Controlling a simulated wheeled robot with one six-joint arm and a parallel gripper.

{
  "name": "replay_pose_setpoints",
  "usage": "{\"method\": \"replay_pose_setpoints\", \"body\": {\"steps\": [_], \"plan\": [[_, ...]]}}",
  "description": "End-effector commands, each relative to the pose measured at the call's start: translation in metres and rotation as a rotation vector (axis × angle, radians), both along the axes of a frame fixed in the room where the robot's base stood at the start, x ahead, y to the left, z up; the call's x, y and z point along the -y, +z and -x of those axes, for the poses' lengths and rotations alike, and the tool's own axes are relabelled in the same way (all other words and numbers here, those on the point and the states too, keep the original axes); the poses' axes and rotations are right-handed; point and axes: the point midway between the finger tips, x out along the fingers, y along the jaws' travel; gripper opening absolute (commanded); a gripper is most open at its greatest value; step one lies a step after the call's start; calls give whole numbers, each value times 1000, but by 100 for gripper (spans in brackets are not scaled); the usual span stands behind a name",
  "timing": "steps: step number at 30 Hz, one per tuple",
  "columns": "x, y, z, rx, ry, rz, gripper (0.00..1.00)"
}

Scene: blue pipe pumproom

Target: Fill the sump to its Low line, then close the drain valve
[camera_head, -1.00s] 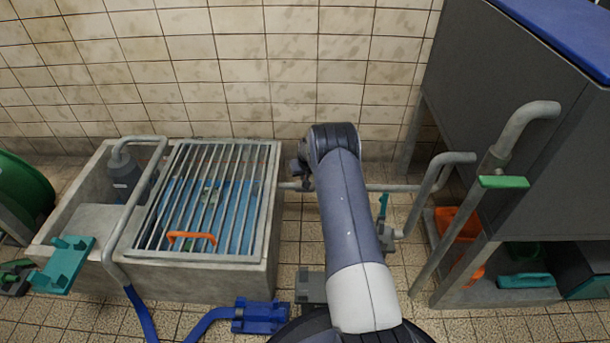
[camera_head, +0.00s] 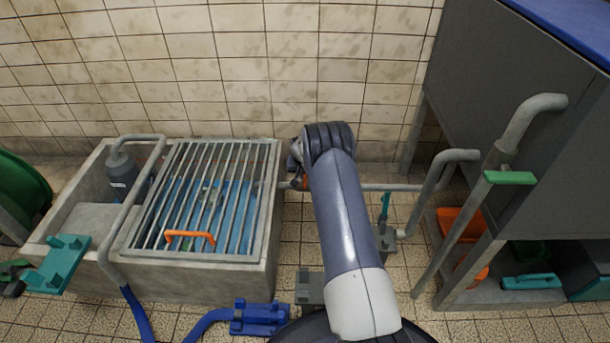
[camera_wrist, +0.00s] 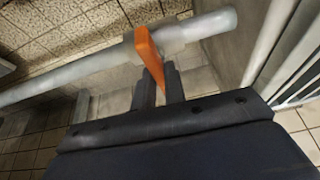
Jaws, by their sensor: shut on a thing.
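The sump is a concrete basin (camera_head: 190,276) with a barred grate (camera_head: 226,148) over its right part. Blue shows between the bars, but I cannot read a Low line or the water level. A grey pipe (camera_head: 400,187) runs along the wall side to the sump's right wall. On this pipe (camera_wrist: 70,80), in the wrist view, is a valve with an orange lever (camera_wrist: 146,46). My gripper (camera_wrist: 160,78) is shut on the lever's lower end. In the head view my arm largely hides the gripper and valve.
An orange handle (camera_head: 190,234) sits on the grate. A teal lever (camera_head: 385,207) stands on the pipework right of my arm. A green handle (camera_head: 510,178) is on the tall pipe by the grey tank (camera_head: 500,110). A blue hose fitting (camera_head: 262,317) lies on the floor.

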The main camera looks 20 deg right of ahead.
Motion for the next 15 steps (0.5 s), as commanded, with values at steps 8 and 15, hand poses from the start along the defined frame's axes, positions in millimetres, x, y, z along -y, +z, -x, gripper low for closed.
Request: {"method": "replay_pose_setpoints", "body": {"steps": [8, 15], "plan": [[0, 0, 0, 1, -1, -1, 22], [0, 0, 0, 0, 0, -1, 33]]}}
